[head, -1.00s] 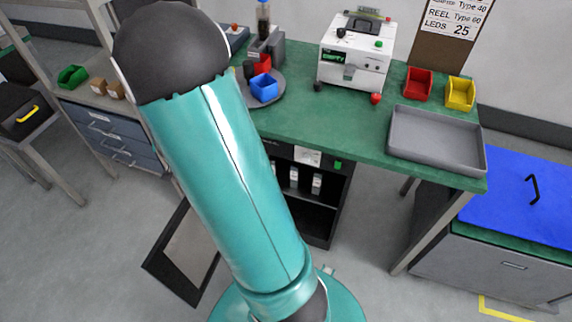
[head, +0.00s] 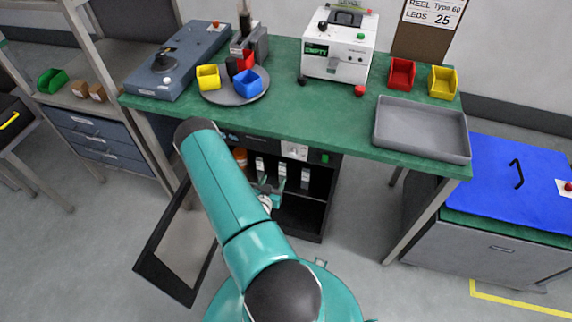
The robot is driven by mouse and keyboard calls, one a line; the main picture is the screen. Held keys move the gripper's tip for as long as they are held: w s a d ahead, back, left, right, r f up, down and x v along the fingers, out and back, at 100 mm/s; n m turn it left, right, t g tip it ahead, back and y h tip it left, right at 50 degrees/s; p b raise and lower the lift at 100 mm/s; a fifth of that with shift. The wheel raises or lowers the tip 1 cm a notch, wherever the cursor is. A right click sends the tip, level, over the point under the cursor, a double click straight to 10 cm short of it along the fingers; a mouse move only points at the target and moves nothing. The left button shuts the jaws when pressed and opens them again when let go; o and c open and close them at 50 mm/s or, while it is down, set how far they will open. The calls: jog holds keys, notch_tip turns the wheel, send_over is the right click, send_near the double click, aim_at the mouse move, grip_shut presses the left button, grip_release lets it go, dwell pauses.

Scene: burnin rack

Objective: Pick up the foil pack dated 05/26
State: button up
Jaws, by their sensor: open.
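Several small pale packs stand in a row on the upper shelf of the open dark cabinet (head: 326,197) under the green bench. I see a left pack (head: 260,165), a middle pack (head: 282,169) and a right pack (head: 305,178). Their dates are too small to read, so I cannot tell which is 05/26. My gripper (head: 272,184) is open at the cabinet's front, just below and in front of the left and middle packs. It is small in view and partly hidden by my arm, and I cannot tell whether it touches anything.
The cabinet's dark-framed door (head: 178,245) hangs open at left. An orange item (head: 240,157) shows inside, partly behind my arm. The green bench (head: 330,132) overhangs the cabinet and carries a white machine (head: 340,48), bins and a grey tray (head: 422,128).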

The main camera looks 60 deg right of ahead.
aim_at(284, 161)
jog(key=x, duration=1.3)
jog(key=shift+s+d+f, duration=0.25)
jog(key=shift+d+f, duration=0.05)
jog(key=shift+c, duration=0.5)
jog(key=c, duration=1.2)
jog(key=shift+o, duration=0.2)
jog(key=shift+r, duration=0.15)
